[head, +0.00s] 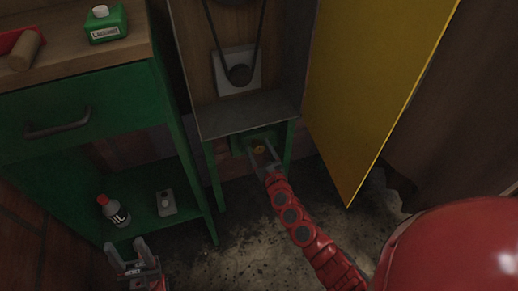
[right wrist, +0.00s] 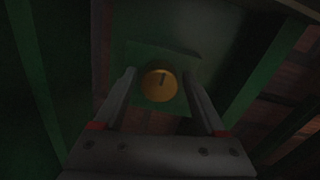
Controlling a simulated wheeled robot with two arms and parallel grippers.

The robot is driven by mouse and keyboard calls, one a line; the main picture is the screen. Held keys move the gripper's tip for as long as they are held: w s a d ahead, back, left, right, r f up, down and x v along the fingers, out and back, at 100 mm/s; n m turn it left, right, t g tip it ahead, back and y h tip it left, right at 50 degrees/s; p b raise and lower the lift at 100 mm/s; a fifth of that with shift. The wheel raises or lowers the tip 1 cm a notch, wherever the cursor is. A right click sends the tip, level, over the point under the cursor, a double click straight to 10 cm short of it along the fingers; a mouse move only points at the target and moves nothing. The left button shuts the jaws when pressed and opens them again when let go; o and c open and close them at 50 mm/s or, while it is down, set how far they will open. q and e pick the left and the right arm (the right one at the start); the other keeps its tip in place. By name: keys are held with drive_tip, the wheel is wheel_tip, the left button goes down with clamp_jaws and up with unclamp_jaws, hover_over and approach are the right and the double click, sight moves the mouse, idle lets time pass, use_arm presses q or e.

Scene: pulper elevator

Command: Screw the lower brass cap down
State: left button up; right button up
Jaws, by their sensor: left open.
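The brass cap (head: 258,149) is a round, yellow-gold disc low under the cabinet, between its green legs. In the right wrist view the cap (right wrist: 159,85) shows a short dark mark on its face and sits against a green square plate (right wrist: 128,60). My right gripper (head: 262,155) reaches in under the cabinet. Its fingers (right wrist: 163,97) stand apart on either side of the cap, with a visible gap on each side. My left gripper (head: 133,256) is open and empty at the lower left, in front of the green shelf.
The cabinet (head: 250,112) above the cap holds a pulley and belt; its yellow door (head: 370,85) hangs open to the right. At left, a green workbench (head: 70,110) has a bottle (head: 115,211) and a small pale box (head: 166,202) on its lower shelf. Bare floor lies in front.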

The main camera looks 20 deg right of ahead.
clamp_jaws()
